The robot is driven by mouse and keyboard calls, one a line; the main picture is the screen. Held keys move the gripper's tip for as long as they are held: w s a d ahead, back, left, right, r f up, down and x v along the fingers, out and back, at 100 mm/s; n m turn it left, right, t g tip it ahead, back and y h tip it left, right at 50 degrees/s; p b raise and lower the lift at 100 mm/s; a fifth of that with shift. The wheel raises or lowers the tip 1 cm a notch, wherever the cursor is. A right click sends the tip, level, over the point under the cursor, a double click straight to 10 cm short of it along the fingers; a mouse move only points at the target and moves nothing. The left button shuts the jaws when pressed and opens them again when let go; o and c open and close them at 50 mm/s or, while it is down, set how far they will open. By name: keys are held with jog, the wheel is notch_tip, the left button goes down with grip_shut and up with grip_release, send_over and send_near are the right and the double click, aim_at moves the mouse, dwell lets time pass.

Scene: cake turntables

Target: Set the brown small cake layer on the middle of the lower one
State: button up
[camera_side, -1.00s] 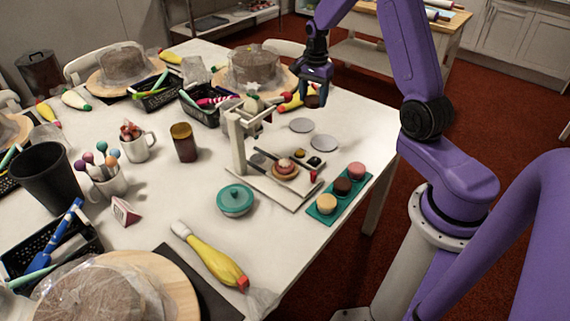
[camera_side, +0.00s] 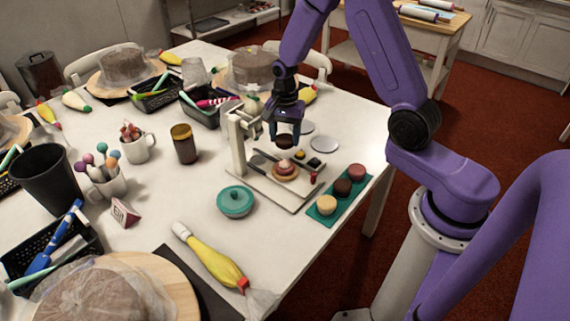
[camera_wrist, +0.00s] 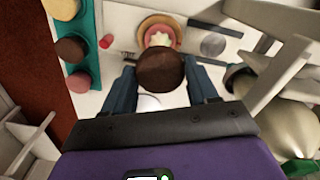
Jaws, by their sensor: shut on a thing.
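My gripper (camera_side: 286,137) is shut on a small brown cake layer (camera_side: 285,142) and holds it in the air, just behind and above the lower cake layer. The wrist view shows the brown layer (camera_wrist: 160,72) between the two fingers, slightly covering the near edge of the lower layer. The lower layer (camera_side: 286,174) is tan with a pinkish top and a pale dollop on it. It sits on a white board (camera_side: 265,184) under a white stand, and also shows in the wrist view (camera_wrist: 171,39). The two layers are apart.
The white stand's upright post (camera_side: 236,143) rises close left of my gripper. A teal tray (camera_side: 325,217) with yellow, brown and pink cakes lies to the right. Grey discs (camera_side: 323,143) lie behind the board.

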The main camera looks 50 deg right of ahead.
aim_at(285, 165)
jog(key=shift+f, duration=3.95)
jog(key=o, duration=0.8)
jog(key=shift+f, duration=0.1)
